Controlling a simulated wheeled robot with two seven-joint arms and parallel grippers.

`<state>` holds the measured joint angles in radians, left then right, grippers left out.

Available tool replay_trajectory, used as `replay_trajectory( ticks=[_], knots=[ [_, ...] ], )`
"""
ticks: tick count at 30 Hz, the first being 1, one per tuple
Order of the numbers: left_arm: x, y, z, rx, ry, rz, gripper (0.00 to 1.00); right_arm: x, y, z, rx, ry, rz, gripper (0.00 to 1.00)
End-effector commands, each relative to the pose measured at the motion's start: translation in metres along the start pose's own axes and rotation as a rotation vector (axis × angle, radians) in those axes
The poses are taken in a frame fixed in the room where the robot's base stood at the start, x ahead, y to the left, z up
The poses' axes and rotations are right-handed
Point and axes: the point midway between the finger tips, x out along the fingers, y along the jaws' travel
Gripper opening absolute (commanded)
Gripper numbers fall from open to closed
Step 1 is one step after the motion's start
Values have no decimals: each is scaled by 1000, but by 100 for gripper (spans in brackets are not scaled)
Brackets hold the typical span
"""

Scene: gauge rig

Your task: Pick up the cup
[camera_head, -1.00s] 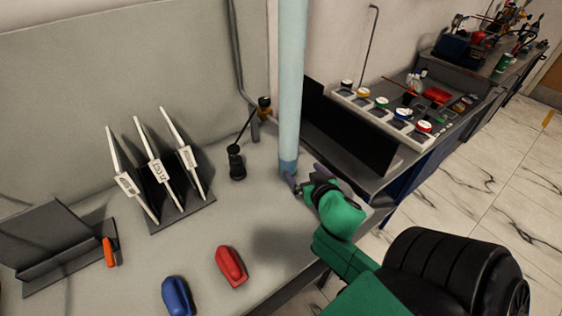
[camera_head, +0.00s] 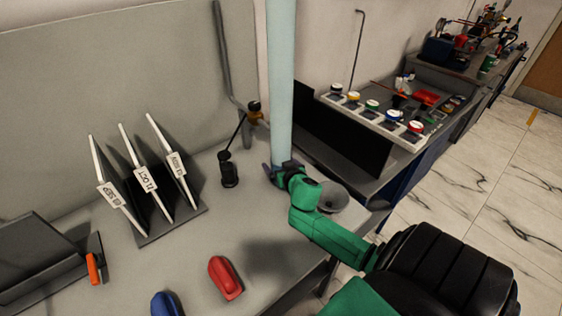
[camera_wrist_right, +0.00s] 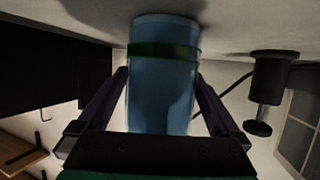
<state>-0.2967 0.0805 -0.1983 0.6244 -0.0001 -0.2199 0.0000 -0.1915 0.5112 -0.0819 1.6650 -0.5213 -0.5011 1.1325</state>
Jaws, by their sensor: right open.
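A tall pale blue cylinder (camera_head: 281,80) stands upright on the grey table and runs out of the top of the head view. It also fills the middle of the right wrist view (camera_wrist_right: 160,90), with a dark green band near one end. I cannot tell whether it is the cup. My right gripper (camera_head: 281,173) is at its foot; in the wrist view its open fingers (camera_wrist_right: 163,100) lie on either side of the cylinder, with no clear contact. A round grey dish-like thing (camera_head: 333,197) shows beside my right arm, partly hidden by it. My left gripper is not in view.
A small black stand (camera_head: 229,172) is left of the cylinder. White labelled plates (camera_head: 150,173) stand in a rack. A red piece (camera_head: 225,278) and a blue piece (camera_head: 166,304) lie in front. A side bench carries a row of coloured-lid jars (camera_head: 372,106).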

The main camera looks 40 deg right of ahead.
Motion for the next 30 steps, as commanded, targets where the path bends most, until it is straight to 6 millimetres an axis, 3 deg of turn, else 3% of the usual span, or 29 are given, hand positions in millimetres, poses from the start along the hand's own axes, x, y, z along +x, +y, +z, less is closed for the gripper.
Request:
replay_trajectory(
  ticks=[3, 9, 15, 24, 30],
  knots=[
    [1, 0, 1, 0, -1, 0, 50, 13, 0, 0, -1, 0, 0, 100],
    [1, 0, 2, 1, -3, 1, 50, 14, -1, 1, 0, -1, -1, 100],
    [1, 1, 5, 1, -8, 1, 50, 14, -1, 1, 0, -1, -1, 25],
    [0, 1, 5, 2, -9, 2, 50, 13, -1, -1, 1, 0, -2, 25],
    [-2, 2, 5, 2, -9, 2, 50, 5, -1, -20, 1, 3, -3, 25]
  ],
)
